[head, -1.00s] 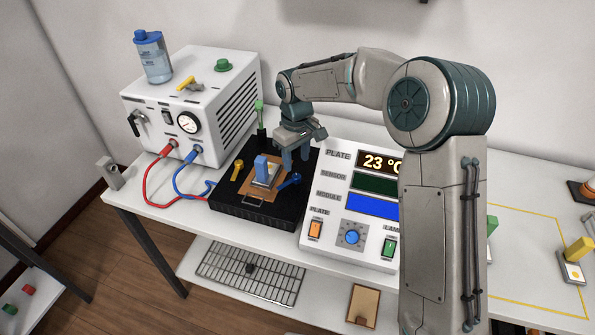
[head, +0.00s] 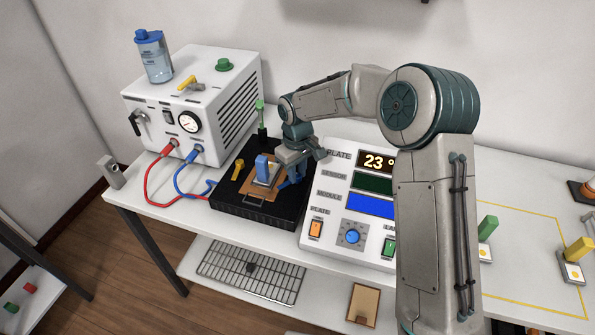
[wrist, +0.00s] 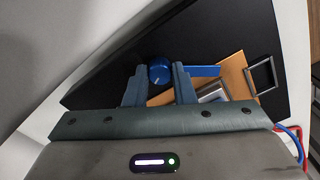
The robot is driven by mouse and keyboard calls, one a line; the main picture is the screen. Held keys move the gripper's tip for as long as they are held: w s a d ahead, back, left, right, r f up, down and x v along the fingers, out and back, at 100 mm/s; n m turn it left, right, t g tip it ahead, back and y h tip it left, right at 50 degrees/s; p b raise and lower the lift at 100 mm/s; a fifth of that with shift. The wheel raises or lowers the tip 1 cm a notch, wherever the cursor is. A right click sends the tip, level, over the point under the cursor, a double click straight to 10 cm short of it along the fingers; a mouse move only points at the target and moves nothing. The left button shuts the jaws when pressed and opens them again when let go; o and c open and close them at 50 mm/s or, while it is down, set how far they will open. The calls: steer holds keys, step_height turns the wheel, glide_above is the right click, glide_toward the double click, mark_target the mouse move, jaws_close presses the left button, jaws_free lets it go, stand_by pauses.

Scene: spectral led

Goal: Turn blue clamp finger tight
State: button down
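The blue clamp has a round blue knob (wrist: 160,70) with a white mark and a flat blue finger (wrist: 205,71), which points right in the wrist view, toward the copper-coloured plate. In the head view the blue clamp (head: 284,184) is mostly hidden by my gripper (head: 292,172). My gripper (wrist: 159,78) is over the clamp in the wrist view, with one finger on each side of the knob. A narrow gap seems to show beside the knob, so the fingers look open around it. Whether either finger touches it is unclear.
The black base (head: 252,211) carries the copper plate (head: 258,192), an upright blue-topped module (head: 262,168) and a yellow clamp (head: 238,169). A green-topped post (head: 260,110) stands behind. The white control panel (head: 335,222) is close on the right; the chiller (head: 195,105) is at left.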

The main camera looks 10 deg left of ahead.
steer(key=shift+f+m+b, duration=0.1)
steer(key=shift+m+b, duration=0.6)
steer(key=shift+m, duration=0.4)
steer(key=shift+m+b, duration=0.3)
steer(key=shift+m, duration=0.9)
steer(key=c, duration=1.2)
jaws_free()
step_height(320, 180, up, 14)
